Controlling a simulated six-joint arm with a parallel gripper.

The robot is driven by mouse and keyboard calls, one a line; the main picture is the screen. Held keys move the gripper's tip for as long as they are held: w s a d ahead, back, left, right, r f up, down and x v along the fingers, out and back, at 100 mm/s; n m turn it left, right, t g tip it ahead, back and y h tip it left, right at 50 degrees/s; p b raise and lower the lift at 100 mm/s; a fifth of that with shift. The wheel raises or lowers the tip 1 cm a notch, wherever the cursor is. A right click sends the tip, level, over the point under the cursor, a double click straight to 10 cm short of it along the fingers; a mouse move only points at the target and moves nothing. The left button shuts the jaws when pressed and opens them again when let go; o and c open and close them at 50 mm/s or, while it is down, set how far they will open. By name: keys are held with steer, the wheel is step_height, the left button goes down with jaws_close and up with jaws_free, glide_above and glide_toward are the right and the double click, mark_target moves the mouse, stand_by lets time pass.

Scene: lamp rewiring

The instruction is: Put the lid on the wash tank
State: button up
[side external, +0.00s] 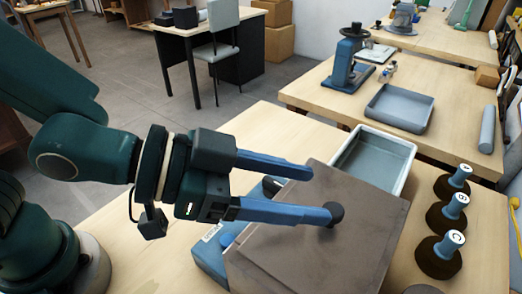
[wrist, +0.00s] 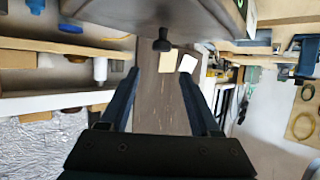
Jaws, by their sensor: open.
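The lid (side external: 300,245) is a large grey-brown square plate with a dark round knob (side external: 335,214) on its face. The wash tank (side external: 401,151) is a white-rimmed, grey-blue tub, open at the top, just behind the lid. The lid's upper edge hides part of the tank's near side. My gripper (side external: 318,195) is open, with two blue fingers spread over the lid. One fingertip appears close beside the knob; contact cannot be told. In the wrist view the knob (wrist: 162,45) shows beyond and between the open fingertips (wrist: 160,75).
Several dark round-based stands with blue lettered knobs (side external: 447,212) stand right of the lid. A blue device (side external: 212,256) lies partly under the lid's left side. On the table behind are an empty grey tray (side external: 400,108) and a blue press (side external: 347,62).

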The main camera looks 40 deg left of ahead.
steer(key=v, duration=0.6)
steer(key=w+a+f+n+y, duration=0.25)
steer(key=a+n+y, duration=0.4)
steer(key=a, duration=0.75)
steer(key=s+a+f+n+g+y, duration=0.2)
steer(key=s+a+g+y, duration=0.1)
steer(key=s+a, duration=0.2)
steer(key=shift+s+g, duration=0.4)
steer(key=shift+s, duration=0.25)
steer(key=shift+a+n, duration=0.1)
steer(key=shift+n, duration=0.15)
